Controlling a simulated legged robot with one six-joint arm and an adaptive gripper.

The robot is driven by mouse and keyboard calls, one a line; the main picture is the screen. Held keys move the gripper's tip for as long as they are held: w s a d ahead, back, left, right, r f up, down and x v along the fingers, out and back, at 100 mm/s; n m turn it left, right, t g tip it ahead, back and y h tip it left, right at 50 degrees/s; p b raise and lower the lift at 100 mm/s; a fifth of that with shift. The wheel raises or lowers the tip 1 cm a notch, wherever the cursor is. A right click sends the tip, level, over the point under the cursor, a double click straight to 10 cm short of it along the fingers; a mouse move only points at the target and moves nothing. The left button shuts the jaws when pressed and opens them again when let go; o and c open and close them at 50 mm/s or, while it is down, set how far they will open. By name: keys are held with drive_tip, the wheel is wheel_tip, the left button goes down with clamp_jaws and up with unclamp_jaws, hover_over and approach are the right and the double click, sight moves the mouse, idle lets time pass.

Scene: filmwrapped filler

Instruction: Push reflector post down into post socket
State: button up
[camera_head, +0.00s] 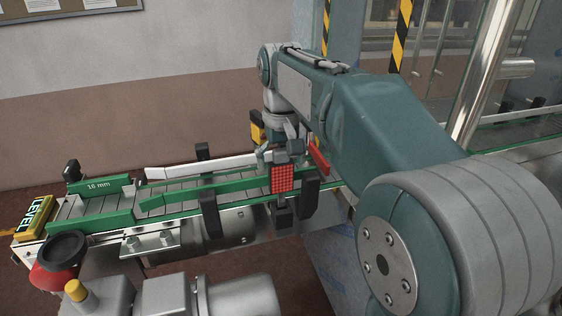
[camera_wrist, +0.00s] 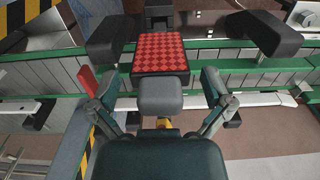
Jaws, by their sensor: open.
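The reflector post shows a red checkered reflector face (camera_head: 283,179) in a dark frame, at the side of the conveyor. In the wrist view its red face (camera_wrist: 161,52) lies just beyond my fingers. A black block (camera_head: 284,217), which looks like the post socket, sits below the reflector; a black bracket also shows in the wrist view (camera_wrist: 157,14). How deep the post sits is hidden. My gripper (camera_head: 281,152) is right above the reflector. In the wrist view my gripper (camera_wrist: 160,84) has its fingers spread apart, with a grey block (camera_wrist: 160,98) between them.
The conveyor (camera_head: 96,205) has green rails and black brackets (camera_head: 211,206) close to the reflector. A red part (camera_head: 318,158) stands just right of my gripper. A red button (camera_head: 56,270) is at the lower left. A glass door with a metal handle is at the right.

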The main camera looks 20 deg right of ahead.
wheel_tip(320, 180, up, 11)
drive_tip(key=shift+w+f, duration=0.1)
drive_tip(key=shift+f, duration=0.1)
drive_tip(key=shift+r, duration=0.55)
drive_tip(key=shift+s, duration=0.2)
drive_tip(key=s+f+t, duration=0.5)
drive_tip(key=s+f, duration=1.4)
drive_tip(key=s, duration=0.1)
drive_tip(key=shift+s+f+t, duration=0.15)
drive_tip(key=shift+t, duration=0.15)
